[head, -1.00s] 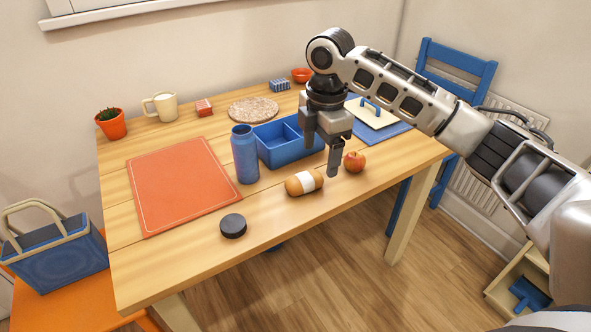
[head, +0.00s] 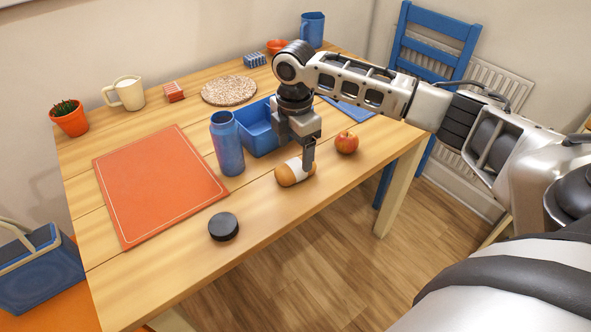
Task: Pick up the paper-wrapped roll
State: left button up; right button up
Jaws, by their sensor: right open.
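The paper-wrapped roll (head: 287,175), a brown bread roll with a white paper band, lies on the wooden table near its front right edge. My right gripper (head: 297,158) is directly over it, pointing down, with its jaws open. One finger reaches down in front of the white band and hides part of it. The other finger's tip is hard to make out behind the roll, and I cannot tell whether either finger touches it. My left gripper is not in view.
A blue bottle (head: 227,144) stands left of the roll, with a blue lunch box (head: 258,137) behind. An apple (head: 347,142) sits to the right. A black puck-shaped lid (head: 223,227) lies front left, near an orange mat (head: 158,186). Bare table lies between roll and lid.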

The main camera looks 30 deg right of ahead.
aim_at(295, 164)
notch_tip(295, 164, down, 5)
jog(key=shift+s+f, duration=0.1)
jog(key=shift+f, duration=0.1)
jog(key=c, duration=1.1)
